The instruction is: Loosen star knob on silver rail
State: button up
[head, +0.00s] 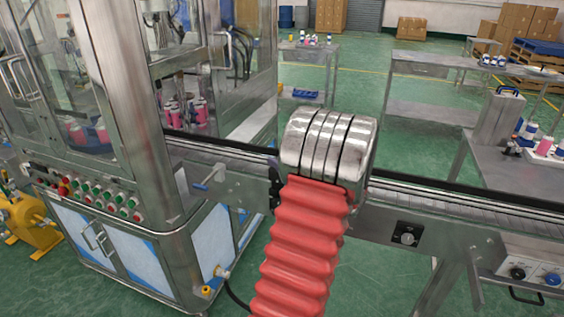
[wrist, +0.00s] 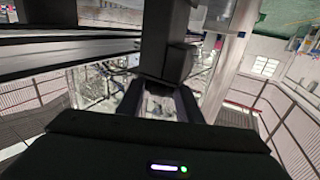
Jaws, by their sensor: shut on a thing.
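The silver rail (head: 450,205) of the conveyor crosses the head view from the filling machine to the right edge. In the head view my red-sleeved arm with its silver cuff reaches to the rail and hides the gripper and the spot in front of it.
The glazed machine (head: 120,90) with a row of push buttons (head: 95,197) stands at left. Green floor is open beyond the conveyor.

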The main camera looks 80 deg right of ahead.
jog(key=shift+n+t+y, duration=0.8)
jog(key=shift+n+y, duration=0.4)
jog(key=shift+y, duration=0.5)
jog(key=shift+r+y, duration=0.1)
jog(key=shift+y, duration=0.2)
jog(key=o, duration=1)
jog(key=shift+o, duration=0.2)
jog(key=v, duration=1.3)
jog(key=shift+s, duration=0.35)
jog(key=shift+s+a, duration=0.1)
jog(key=shift+a, duration=0.05)
